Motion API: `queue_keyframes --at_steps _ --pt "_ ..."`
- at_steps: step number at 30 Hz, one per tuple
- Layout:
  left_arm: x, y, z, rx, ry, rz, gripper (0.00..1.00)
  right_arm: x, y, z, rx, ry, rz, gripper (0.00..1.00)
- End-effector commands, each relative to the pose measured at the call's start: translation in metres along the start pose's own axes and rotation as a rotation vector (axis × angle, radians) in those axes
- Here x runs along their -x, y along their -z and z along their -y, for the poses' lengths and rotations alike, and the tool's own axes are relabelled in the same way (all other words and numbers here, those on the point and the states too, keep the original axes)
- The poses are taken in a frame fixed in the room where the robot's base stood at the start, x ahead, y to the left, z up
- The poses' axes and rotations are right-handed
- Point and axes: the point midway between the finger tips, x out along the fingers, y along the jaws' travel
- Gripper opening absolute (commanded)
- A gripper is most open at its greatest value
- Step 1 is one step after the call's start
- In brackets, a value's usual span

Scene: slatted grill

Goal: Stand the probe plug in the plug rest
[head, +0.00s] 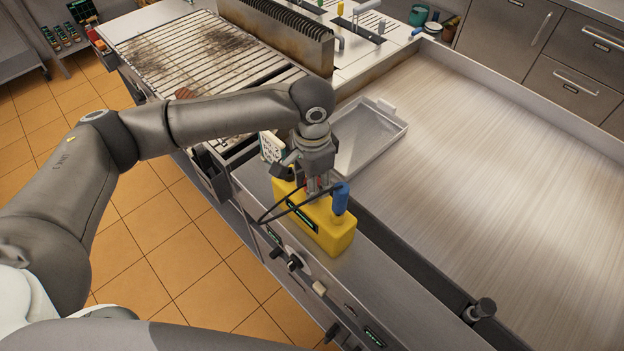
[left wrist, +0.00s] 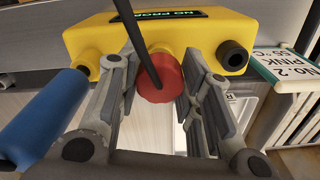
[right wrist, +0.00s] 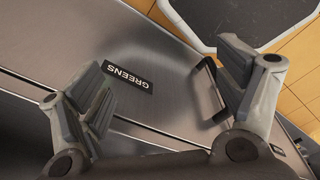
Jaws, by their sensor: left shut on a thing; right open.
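My left gripper (head: 315,183) is over the yellow box (head: 337,234). In the left wrist view, its fingers (left wrist: 163,82) are shut on a round red plug (left wrist: 163,84) with a black cable. The red plug is in front of the box's middle; whether it touches the box is hidden. A blue handle (head: 341,200) stands at one end of the box; it also shows in the left wrist view (left wrist: 40,115). A black-rimmed socket (left wrist: 234,54) is at the other end. I cannot tell which part is the plug rest. My right gripper (right wrist: 160,95) is open and empty.
A card reading "No 2 PINK 55 °C" (left wrist: 285,72) stands beside the box. A slatted grill (head: 195,62), a metal tray (head: 368,143) and a wide steel griddle (head: 500,140) lie beyond. Below the right gripper is a steel panel labelled GREENS (right wrist: 128,79) with a black handle (right wrist: 210,90).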

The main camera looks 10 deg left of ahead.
Motion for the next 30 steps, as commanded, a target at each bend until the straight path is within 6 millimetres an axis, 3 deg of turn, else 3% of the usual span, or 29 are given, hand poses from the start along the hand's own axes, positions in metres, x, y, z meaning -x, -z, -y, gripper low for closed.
queue_keyframes --at_steps 1,7,18,23,30 --pt "-0.001 0.0 0.0 0.0 0.0 0.0 0.35 0.0 0.0 0.0 0.0 0.0 0.0 0.89" --pt "0.0 0.0 0.0 0.0 0.0 0.0 0.58 0.0 0.0 0.0 0.0 0.0 0.0 0.89" --pt "0.004 0.0 0.0 0.0 0.001 -0.001 0.58 0.0 0.001 0.002 0.001 0.002 -0.001 0.89" --pt "0.028 0.001 0.001 0.0 0.002 -0.004 0.58 0.0 0.001 0.001 0.0 0.002 -0.001 0.89" --pt "0.079 0.001 0.0 -0.001 0.002 -0.004 0.58 0.0 0.0 0.001 0.0 0.001 0.0 0.89"
